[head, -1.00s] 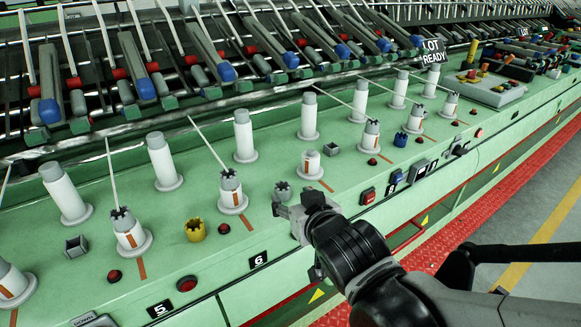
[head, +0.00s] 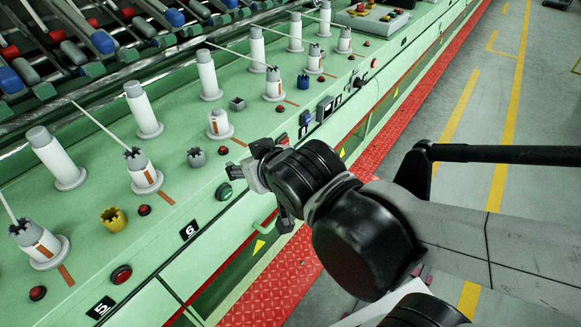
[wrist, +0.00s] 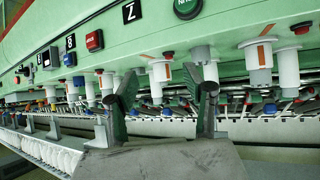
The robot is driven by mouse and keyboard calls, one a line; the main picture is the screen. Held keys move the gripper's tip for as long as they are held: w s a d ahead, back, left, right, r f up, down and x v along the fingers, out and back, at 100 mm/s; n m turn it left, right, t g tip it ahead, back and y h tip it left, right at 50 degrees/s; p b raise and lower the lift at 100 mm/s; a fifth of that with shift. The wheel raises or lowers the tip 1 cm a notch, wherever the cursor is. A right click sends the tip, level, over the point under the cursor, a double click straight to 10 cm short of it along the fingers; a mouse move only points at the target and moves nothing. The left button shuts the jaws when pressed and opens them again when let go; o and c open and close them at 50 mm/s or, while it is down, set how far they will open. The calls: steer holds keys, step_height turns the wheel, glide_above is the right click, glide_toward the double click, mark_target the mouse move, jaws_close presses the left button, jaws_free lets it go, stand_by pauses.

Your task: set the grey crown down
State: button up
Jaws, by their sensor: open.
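The grey crown (head: 196,157) stands upright on the green machine deck (head: 85,255), between a crown-topped white bobbin (head: 143,172) and a short white bobbin without a crown (head: 219,125). My gripper (head: 238,175) is to the right of the grey crown, near the deck's front edge, with a visible gap between them. In the wrist view my gripper (wrist: 165,95) shows its two dark fingers wide apart with nothing held between them.
A yellow crown (head: 113,218) and a blue crown (head: 303,82) stand on the deck. A green button (head: 223,191) is just below my gripper. Tall white bobbins line the back; the aisle floor (head: 500,90) looks clear.

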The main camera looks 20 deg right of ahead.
steer(key=s+d+m+g+h, duration=0.1)
steer(key=s+d+g, duration=0.3)
steer(key=s+d, duration=0.3)
steer(key=shift+d+r+m, duration=0.2)
steer(key=shift+r+m, duration=0.1)
steer(key=shift+r, duration=0.05)
steer(key=shift+f, duration=0.1)
steer(key=shift+f+b, duration=0.55)
steer(key=shift+b, duration=0.05)
